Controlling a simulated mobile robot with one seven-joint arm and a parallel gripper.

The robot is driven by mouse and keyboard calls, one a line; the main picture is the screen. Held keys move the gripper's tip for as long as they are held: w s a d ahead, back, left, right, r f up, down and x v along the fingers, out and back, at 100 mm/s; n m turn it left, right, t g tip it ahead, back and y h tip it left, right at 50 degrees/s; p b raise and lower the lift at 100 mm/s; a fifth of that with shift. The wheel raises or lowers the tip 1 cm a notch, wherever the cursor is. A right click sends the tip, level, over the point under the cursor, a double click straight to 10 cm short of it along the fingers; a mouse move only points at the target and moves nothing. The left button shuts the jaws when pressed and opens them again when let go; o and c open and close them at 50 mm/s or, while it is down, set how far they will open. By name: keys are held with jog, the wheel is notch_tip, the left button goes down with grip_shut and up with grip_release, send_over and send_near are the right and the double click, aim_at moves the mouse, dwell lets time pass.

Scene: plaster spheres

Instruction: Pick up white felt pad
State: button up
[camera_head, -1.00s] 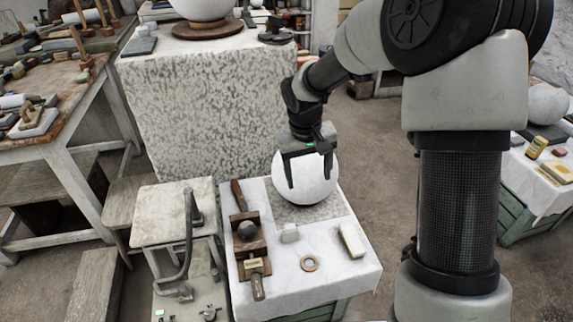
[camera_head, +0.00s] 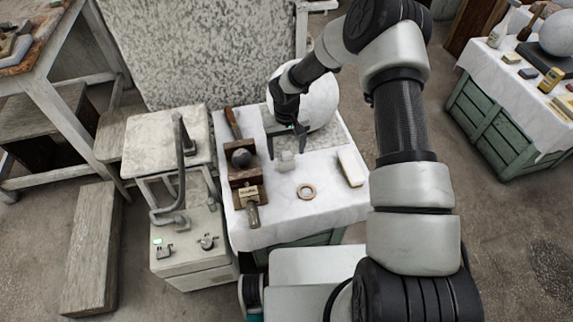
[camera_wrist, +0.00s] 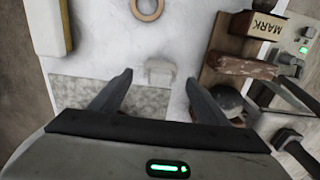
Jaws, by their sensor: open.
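The white felt pad (camera_head: 286,162) is a small whitish block on the white-clothed table (camera_head: 262,228), just in front of the grey speckled mat. In the wrist view the pad (camera_wrist: 159,71) lies between and just beyond my two fingertips, pale against the pale cloth. My gripper (camera_head: 289,155) is open and empty, pointing down over the pad. Its fingers (camera_wrist: 159,80) stand on either side of the pad in the wrist view. I cannot tell whether they touch it or how high they are above the cloth.
A large white sphere (camera_head: 318,100) stands behind my gripper. A wooden tool block with a dark ball (camera_head: 241,158) is left of the pad. A ring (camera_head: 306,192) lies in front, and a cream bar (camera_head: 351,167) lies to the right. Bare cloth lies between them.

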aim_at(287, 163)
notch_tip(287, 163, down, 7)
jog(key=shift+s+r+b, duration=0.1)
jog(key=shift+s+b, duration=0.05)
jog(key=shift+b, duration=0.3)
jog(key=c, duration=1.1)
